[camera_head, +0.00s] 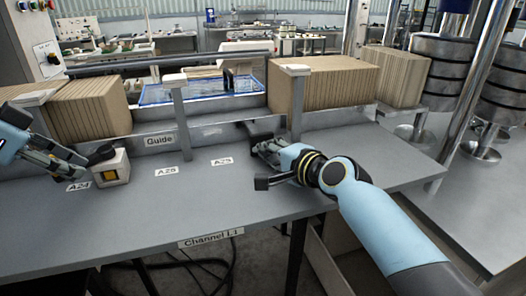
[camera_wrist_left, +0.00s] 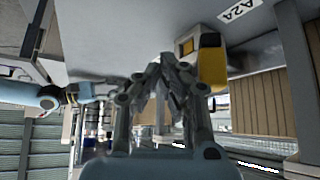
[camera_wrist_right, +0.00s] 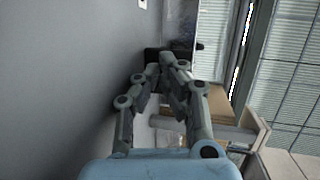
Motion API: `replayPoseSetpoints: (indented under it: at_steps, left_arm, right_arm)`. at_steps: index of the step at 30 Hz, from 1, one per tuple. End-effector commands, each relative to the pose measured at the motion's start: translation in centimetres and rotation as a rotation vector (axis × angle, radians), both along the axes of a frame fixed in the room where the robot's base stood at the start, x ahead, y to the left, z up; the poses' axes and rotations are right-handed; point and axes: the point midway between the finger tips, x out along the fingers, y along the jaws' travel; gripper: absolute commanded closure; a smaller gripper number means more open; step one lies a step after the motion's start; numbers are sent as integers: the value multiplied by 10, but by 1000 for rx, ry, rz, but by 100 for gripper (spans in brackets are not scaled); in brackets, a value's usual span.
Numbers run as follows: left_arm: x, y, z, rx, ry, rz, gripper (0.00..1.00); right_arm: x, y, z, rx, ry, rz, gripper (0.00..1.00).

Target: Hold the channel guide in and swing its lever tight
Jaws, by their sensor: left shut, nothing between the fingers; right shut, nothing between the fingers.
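A beige block with a yellow panel and a black knob-like part (camera_head: 112,168) stands by the A24 label at the left; it also shows in the left wrist view (camera_wrist_left: 211,62). My left gripper (camera_head: 84,164) is shut and empty just left of this block; I cannot tell whether it touches. Two upright grey posts with pale tops, one in the middle (camera_head: 180,120) and one further right (camera_head: 297,105), stand along the channel. A dark part (camera_head: 260,128) lies by the right post's foot. My right gripper (camera_head: 262,148) is shut and empty close to it. Which part is the lever is unclear.
Stacks of brown cardboard sheets stand behind the grey table (camera_head: 215,205), at left (camera_head: 90,110) and right (camera_head: 325,85). A blue mesh tray (camera_head: 205,90) lies between them. A "Guide" label (camera_head: 159,141) marks the rail. The table's front middle is clear.

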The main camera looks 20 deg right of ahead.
Motion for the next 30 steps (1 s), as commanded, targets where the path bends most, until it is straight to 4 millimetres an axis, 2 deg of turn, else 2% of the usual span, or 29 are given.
replayPoseSetpoints:
  at_steps: [5, 17, 30]
  left_arm:
    - [2, 8, 0, 1, 0, 1, 100]
    - [3, 9, 0, 0, -1, 1, 100]
    - [10, 24, 0, -1, -1, 1, 100]
  right_arm:
    - [0, 0, 0, 0, -1, 0, 100]
    - [0, 0, 0, 0, -1, 0, 100]
    - [0, 0, 1, 0, -1, 0, 100]
